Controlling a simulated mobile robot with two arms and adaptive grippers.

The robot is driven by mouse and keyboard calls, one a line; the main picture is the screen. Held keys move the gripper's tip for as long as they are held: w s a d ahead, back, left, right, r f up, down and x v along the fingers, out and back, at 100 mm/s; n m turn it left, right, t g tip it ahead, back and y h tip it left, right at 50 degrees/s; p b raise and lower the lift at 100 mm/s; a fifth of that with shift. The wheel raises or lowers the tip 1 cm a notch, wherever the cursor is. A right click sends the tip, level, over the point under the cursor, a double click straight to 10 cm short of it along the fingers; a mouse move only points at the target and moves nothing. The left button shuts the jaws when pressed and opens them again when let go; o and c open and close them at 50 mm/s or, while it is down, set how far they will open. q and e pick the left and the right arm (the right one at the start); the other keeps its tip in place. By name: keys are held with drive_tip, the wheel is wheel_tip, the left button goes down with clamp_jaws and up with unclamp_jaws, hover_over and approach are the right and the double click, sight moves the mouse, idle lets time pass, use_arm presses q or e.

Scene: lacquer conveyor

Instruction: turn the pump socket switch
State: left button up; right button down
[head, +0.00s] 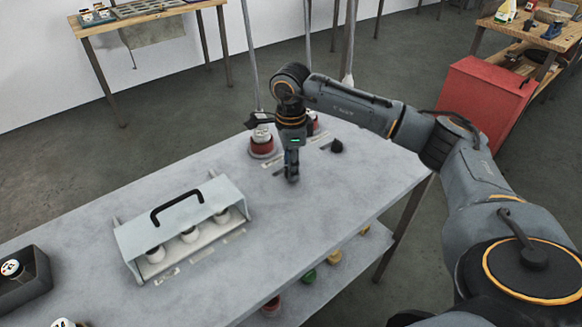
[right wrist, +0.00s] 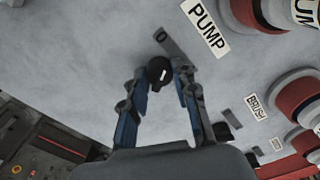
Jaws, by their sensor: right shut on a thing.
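In the right wrist view, the pump switch (right wrist: 159,70) is a round black knob with a white mark, beside a grey plate marked 0 (right wrist: 165,40) and the PUMP label (right wrist: 208,28). My right gripper (right wrist: 164,84) has its fingers on either side of the knob and is shut on it. In the head view, my right gripper (head: 291,176) points down at the grey table and hides the knob. The pump socket (head: 262,147), with a red ring, stands just behind it. My left gripper is not in view.
Another black knob (head: 337,146) sits to the right, by the BRUSH label (right wrist: 257,106). A dark box (head: 22,285) stands at far left. The table's front middle is clear.

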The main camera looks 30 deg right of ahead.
drive_tip(key=shift+n, duration=0.4)
drive_tip(key=c, duration=1)
unclamp_jaws()
drive_tip(key=shift+c, duration=0.2)
drive_tip(key=shift+r, duration=0.15)
wheel_tip(320, 180, up, 12)
